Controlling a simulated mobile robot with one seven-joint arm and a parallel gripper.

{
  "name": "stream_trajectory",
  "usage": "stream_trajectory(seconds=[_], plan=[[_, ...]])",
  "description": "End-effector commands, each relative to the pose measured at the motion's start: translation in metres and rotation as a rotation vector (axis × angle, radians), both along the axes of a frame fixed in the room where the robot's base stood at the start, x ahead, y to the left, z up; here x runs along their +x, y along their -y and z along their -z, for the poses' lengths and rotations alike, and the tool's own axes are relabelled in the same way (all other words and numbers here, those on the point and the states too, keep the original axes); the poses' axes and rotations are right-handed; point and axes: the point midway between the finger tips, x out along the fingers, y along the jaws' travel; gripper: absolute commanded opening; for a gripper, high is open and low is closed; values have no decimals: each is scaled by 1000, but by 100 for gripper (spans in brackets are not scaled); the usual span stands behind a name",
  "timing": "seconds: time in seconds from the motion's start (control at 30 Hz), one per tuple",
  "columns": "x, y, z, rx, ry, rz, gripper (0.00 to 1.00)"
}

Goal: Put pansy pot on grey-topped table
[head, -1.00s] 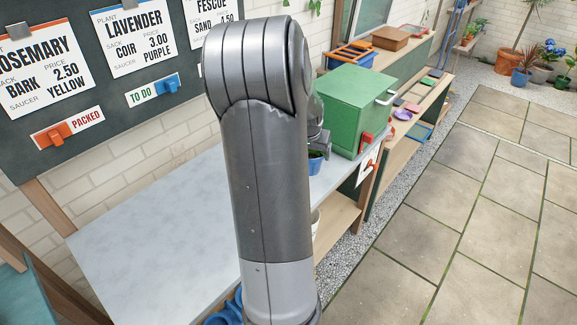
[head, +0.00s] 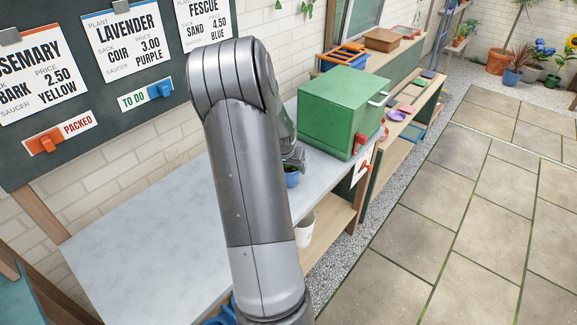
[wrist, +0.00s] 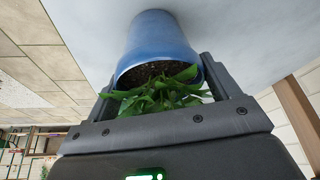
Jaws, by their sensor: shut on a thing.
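The blue pot (head: 291,179) shows partly past my arm in the head view, over the grey-topped table (head: 150,225), left of the green box. In the wrist view the blue pot (wrist: 160,42) holds dark soil and green leaves; no blooms show. My gripper (wrist: 158,88) has one finger on each side of the pot near its rim and is shut on it. In the head view my gripper (head: 294,158) is mostly hidden by my arm. I cannot tell whether the pot's base touches the grey top.
A green box (head: 342,112) with a pale handle stands at the table's far right end. The left part of the top is clear. A white pot (head: 304,230) stands on the shelf below. Blue items (head: 221,316) show at the bottom edge. Paving lies to the right.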

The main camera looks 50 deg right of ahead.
Motion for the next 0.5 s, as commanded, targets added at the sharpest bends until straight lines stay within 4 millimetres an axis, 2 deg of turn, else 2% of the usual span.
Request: stream_trajectory(seconds=[0.1,0.13,0.33,0.5], plan=[[0,0,2,-1,0,0,45],[0,0,3,0,0,0,83],[0,0,2,0,0,0,99],[0,0,2,0,0,0,100]])
